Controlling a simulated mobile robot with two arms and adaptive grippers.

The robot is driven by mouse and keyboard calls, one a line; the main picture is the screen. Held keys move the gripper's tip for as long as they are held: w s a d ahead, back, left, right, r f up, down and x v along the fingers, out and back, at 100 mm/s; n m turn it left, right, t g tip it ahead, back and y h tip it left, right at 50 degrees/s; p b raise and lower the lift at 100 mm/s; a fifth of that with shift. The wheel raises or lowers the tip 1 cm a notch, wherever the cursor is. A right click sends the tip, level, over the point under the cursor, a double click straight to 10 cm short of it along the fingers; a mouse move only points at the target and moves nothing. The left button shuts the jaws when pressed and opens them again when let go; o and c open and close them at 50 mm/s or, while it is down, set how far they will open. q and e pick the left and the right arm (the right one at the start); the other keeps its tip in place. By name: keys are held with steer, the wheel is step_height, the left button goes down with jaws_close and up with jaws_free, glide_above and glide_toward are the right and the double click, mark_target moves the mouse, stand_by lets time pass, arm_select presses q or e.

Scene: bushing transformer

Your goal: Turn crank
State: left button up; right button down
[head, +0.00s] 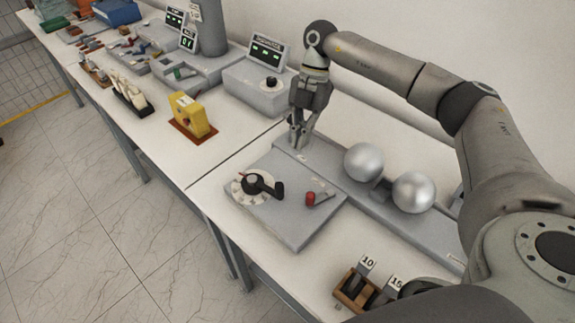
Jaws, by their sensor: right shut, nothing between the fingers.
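A grey panel (293,226) lies on the near table. On it is a black crank (264,184) on a round white dial (240,190), with its handle pointing right. A small lever with a red knob (311,198) sits to the right of the crank. My right gripper (298,143) points down above the back edge of the panel, behind the crank and apart from it. Its fingers are shut and hold nothing. My left gripper is not in view.
Two silver spheres (364,162) (413,191) stand on a grey base right of my gripper. A wooden holder with numbered tags (355,288) is at the front. A grey display box (257,83) and a yellow block (190,114) stand on the farther table. Floor on the left is free.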

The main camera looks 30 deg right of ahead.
steer(key=p+x, duration=0.1)
steer(key=x, duration=0.4)
steer(key=shift+s+a+f+p, duration=0.1)
steer(key=shift+a+f+p, duration=0.1)
steer(key=shift+f+p, duration=0.2)
steer(key=a+p, duration=0.1)
steer(key=s+a+p, duration=0.1)
steer(key=shift+s+a, duration=0.3)
steer(key=shift+s, duration=0.05)
steer(key=shift+s+a, duration=0.3)
steer(key=shift+a, duration=0.05)
steer(key=shift+f, duration=0.15)
steer(key=shift+w, duration=0.1)
